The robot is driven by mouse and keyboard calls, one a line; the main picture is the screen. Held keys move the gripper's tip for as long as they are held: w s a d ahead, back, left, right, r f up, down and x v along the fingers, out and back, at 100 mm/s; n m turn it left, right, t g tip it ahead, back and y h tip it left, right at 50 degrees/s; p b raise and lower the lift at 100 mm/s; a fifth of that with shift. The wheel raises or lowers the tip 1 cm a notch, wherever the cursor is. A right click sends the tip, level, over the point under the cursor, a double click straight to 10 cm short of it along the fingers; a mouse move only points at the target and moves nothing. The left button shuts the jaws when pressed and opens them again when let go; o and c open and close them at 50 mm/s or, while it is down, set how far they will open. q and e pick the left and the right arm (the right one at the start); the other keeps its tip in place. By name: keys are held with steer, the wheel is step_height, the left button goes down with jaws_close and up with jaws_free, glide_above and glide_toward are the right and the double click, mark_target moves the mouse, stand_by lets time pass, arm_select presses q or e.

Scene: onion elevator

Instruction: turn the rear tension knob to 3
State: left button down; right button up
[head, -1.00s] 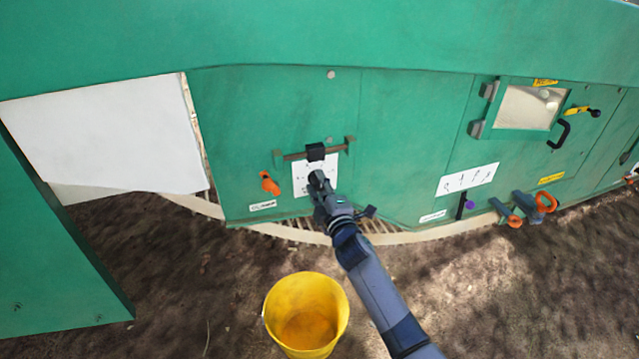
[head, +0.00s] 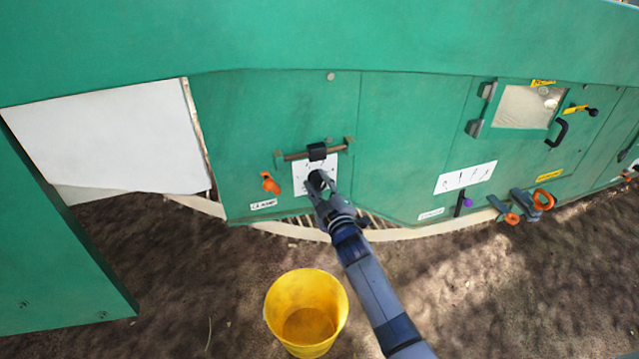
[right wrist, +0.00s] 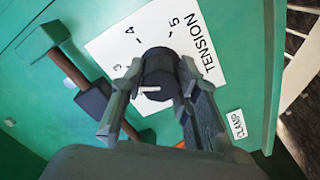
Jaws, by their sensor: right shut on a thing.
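The rear tension knob is a black round knob (right wrist: 160,70) on a white label (head: 302,180) marked TENSION, low on the green panel. In the right wrist view the marks 3, 4 and 5 show on the label's left and upper side. The knob's white pointer line faces left in that view, a little below the 3; I cannot tell its exact setting. My right gripper (head: 321,186) is shut on the knob, one finger on each side; it also shows in the right wrist view (right wrist: 150,88). The fingers hide part of the label. My left gripper is out of view.
A brown bar with a black block (head: 317,152) sits just above the label. An orange handle (head: 270,183) is to its left, near the CLAMP label (head: 263,204). A yellow bucket (head: 306,312) stands on the ground below. More handles (head: 524,205) are at the right.

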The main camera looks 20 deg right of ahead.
steer(key=o, duration=1.2)
steer(key=shift+c, duration=0.2)
steer(key=s, duration=1.2)
steer(key=shift+d, duration=0.2)
steer(key=shift+f, duration=0.1)
